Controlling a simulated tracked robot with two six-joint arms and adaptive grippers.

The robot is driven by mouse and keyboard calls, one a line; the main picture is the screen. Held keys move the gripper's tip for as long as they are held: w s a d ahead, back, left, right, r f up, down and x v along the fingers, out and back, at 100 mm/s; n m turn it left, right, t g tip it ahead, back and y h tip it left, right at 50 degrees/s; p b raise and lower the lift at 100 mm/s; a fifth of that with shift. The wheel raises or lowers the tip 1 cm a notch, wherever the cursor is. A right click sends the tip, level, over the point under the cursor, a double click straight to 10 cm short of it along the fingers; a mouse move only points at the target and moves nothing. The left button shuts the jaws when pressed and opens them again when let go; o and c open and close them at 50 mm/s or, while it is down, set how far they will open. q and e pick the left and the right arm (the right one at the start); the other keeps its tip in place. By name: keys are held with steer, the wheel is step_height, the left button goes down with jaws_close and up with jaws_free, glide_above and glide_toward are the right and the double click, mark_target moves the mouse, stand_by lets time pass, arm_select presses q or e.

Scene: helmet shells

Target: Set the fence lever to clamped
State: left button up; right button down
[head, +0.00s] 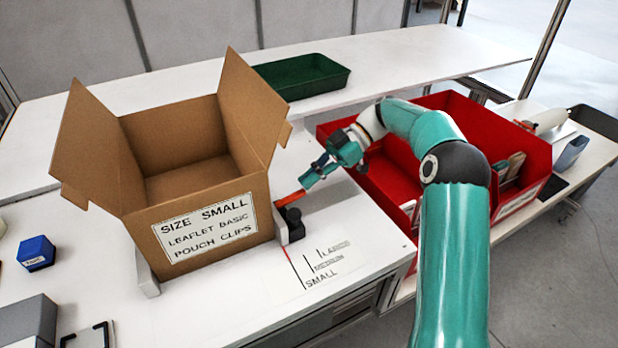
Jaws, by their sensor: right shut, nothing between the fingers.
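The fence lever (289,199) is a short orange-red bar above a black block (293,224) at the right side of the open cardboard box. It lies slanted, its right end a little higher in the picture. I cannot tell from this view whether it is clamped. The grey fence (280,224) stands against the box's right side. My right gripper (306,183) is shut and empty, with its tips at the lever's right end; whether they touch it is unclear. My left gripper is out of view.
The cardboard box (207,228) stands open with raised flaps. A printed scale (322,266) marks small, medium and large on the white bench. Red bins (385,196) stand right, behind my right arm. A green tray (302,76) lies behind, a blue block (36,252) at left.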

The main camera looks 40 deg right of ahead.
steer(key=shift+s+d, duration=0.1)
steer(key=shift+d, duration=0.35)
steer(key=d+p, duration=0.2)
steer(key=s+d+p, duration=0.1)
steer(key=d+p, duration=0.1)
steer(key=d, duration=0.1)
steer(key=d+p, duration=0.2)
steer(key=d, duration=0.1)
steer(key=shift+s+d+f+p, duration=0.1)
steer(key=shift+s+f+p, duration=0.25)
steer(key=shift+d+f+p, duration=0.25)
steer(key=shift+d+p, duration=0.3)
steer(key=shift+p, duration=0.05)
steer(key=shift+d+f, duration=0.15)
steer(key=shift+d, duration=0.05)
steer(key=shift+s, duration=0.1)
